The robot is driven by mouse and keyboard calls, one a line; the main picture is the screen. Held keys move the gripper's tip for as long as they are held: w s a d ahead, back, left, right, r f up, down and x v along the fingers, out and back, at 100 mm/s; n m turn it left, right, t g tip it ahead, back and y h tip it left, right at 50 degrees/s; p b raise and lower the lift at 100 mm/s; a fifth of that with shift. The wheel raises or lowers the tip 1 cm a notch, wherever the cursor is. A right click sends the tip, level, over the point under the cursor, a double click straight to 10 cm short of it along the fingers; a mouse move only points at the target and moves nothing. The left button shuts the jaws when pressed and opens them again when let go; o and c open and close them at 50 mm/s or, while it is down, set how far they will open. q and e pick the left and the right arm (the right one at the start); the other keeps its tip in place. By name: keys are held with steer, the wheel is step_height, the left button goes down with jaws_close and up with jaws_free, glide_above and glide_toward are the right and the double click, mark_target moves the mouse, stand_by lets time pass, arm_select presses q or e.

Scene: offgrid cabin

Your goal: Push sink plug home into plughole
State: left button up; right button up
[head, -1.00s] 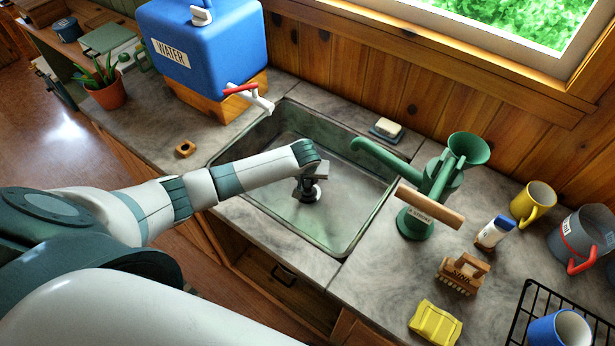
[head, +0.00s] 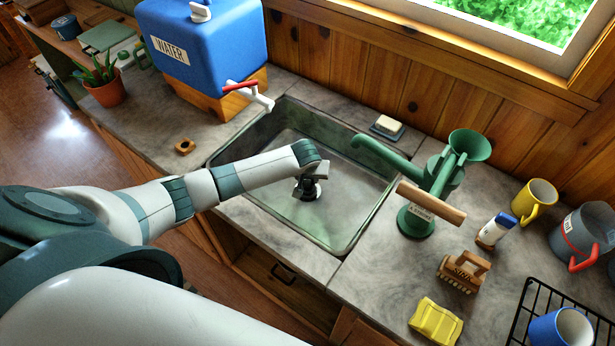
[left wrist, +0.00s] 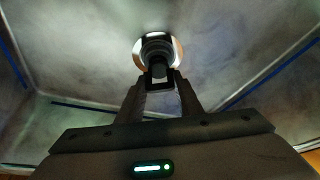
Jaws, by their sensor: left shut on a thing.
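The sink (head: 345,210) is a metal basin set in the stone counter. My left gripper (head: 311,180) reaches down into it, fingers low over the basin floor. In the left wrist view the gripper (left wrist: 160,82) is shut on the dark, ribbed sink plug (left wrist: 157,50). The plughole (left wrist: 178,50) shows as a bright ring around the plug, which looks lined up with it. I cannot tell how deep the plug sits. In the head view the plug (head: 308,191) is partly hidden by the gripper. My right gripper is not in view.
A green hand pump (head: 418,220) stands right of the sink, its spout reaching over the basin. A blue water container (head: 205,50) with a tap stands behind left. A brush (head: 463,272), yellow sponge (head: 435,320) and mugs (head: 535,200) lie to the right.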

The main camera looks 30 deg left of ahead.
arm_select(q)
steer(key=shift+f+b, duration=0.45)
steer(key=shift+f, duration=0.4)
steer(key=o, duration=1.1)
steer(key=shift+r, duration=0.2)
steer(key=b+v, duration=0.3)
steer(key=v, duration=1.4)
steer(key=shift+s+d, duration=0.1)
steer(key=shift+s, duration=0.1)
